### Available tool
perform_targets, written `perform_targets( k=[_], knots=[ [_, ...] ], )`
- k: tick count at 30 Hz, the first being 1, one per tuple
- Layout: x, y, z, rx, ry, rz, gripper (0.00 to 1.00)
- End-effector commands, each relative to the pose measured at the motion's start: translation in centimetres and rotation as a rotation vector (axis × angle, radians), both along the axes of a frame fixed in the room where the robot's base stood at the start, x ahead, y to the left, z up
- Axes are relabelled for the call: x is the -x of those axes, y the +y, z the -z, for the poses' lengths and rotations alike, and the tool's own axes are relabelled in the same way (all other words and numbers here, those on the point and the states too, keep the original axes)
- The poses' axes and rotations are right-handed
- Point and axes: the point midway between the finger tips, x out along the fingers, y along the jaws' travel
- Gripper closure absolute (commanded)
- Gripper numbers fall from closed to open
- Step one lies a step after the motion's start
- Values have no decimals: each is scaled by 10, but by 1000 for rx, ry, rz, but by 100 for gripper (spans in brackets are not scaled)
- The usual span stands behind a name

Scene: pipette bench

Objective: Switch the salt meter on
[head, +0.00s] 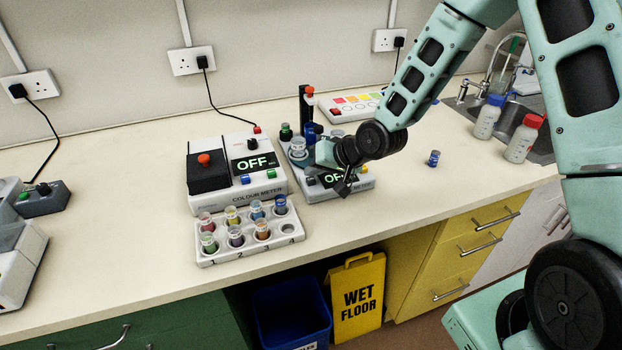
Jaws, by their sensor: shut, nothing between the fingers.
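A white meter (321,196) with a lit display reading OFF (332,179) stands right of the colour meter. I take it for the salt meter, but its name is hidden or too small to read.
The colour meter (262,199), also reading OFF, stands left, with a numbered rack (212,257) of several coloured vials before it. A small blue vial (433,158) stands alone to the right. Two wash bottles (522,138) stand by the sink. The front right counter is clear.

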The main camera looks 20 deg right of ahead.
Motion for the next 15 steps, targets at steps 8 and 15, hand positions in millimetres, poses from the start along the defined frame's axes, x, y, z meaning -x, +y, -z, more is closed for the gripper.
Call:
perform_targets(
  k=[8, 15],
  knots=[
    [0, 0, 4, 0, 0, 0, 100],
    [0, 0, 6, 0, 0, 0, 100]
  ],
)
